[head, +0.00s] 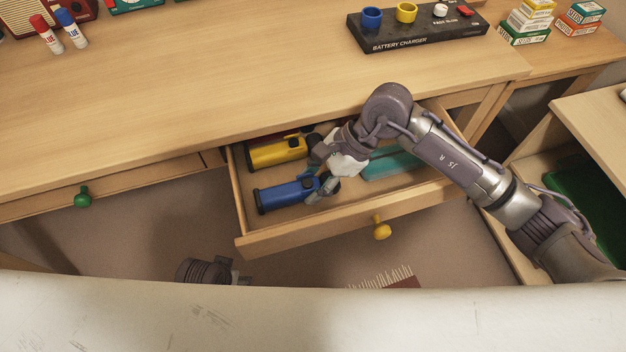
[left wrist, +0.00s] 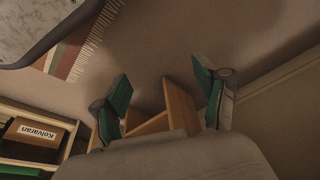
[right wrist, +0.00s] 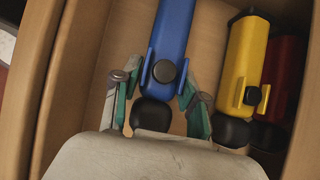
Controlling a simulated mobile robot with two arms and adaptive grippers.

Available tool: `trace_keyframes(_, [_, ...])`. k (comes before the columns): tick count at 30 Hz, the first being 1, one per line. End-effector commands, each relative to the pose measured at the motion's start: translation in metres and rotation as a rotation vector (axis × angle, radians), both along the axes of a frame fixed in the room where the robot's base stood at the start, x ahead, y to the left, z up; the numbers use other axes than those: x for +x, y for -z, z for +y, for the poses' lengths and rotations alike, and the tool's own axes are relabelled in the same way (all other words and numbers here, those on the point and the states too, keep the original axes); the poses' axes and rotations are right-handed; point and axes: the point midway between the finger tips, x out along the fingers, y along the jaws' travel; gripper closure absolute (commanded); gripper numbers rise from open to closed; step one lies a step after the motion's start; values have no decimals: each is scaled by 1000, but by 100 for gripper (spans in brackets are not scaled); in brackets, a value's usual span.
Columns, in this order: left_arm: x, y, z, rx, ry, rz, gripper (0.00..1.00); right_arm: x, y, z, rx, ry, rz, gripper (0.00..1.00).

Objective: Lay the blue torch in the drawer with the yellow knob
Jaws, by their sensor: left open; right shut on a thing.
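The drawer (head: 340,225) with the yellow knob (head: 381,228) is pulled out under the desk. The blue torch (head: 287,194) is inside its walls at the front left; it also shows in the right wrist view (right wrist: 173,35). My right gripper (head: 325,186) reaches into the drawer and is shut on the blue torch near its black end (right wrist: 152,112). I cannot tell whether the torch touches the drawer floor. My left gripper (left wrist: 165,100) is open and empty in the left wrist view, away from the torch.
A yellow torch (head: 277,152) lies behind the blue one, with a red torch (right wrist: 287,70) beyond it. A teal object (head: 395,164) lies to the right in the drawer. A closed drawer with a green knob (head: 83,197) is left. A battery charger (head: 420,33) stands on the desk.

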Motion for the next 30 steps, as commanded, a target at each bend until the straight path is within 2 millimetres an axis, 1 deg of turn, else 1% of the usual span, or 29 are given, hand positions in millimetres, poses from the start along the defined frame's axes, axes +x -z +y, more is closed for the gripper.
trace_keyframes(1, [-1,-1,0,1,0,3,27,0,0,0,1,0,-1,100])
trace_keyframes(2, [-1,-2,1,1,0,2,27,0,1,0,0,0,0,56])
trace_keyframes(6, [-1,-5,0,0,-1,-2,27,0,0,0,0,0,0,32])
trace_keyframes(18, [1,-6,1,0,0,-9,27,0,-2,0,0,0,0,32])
trace_keyframes(19, [2,-1,2,2,0,-10,27,0,-3,0,0,0,0,32])
trace_keyframes(21, [3,5,3,5,1,-5,27,3,-12,-8,-2,2,-3,32])
trace_keyframes(23, [3,6,3,4,1,-6,27,5,-22,-14,-2,1,-5,32])
trace_keyframes(30, [-2,17,2,3,3,3,27,13,-66,-43,-2,2,-4,32])
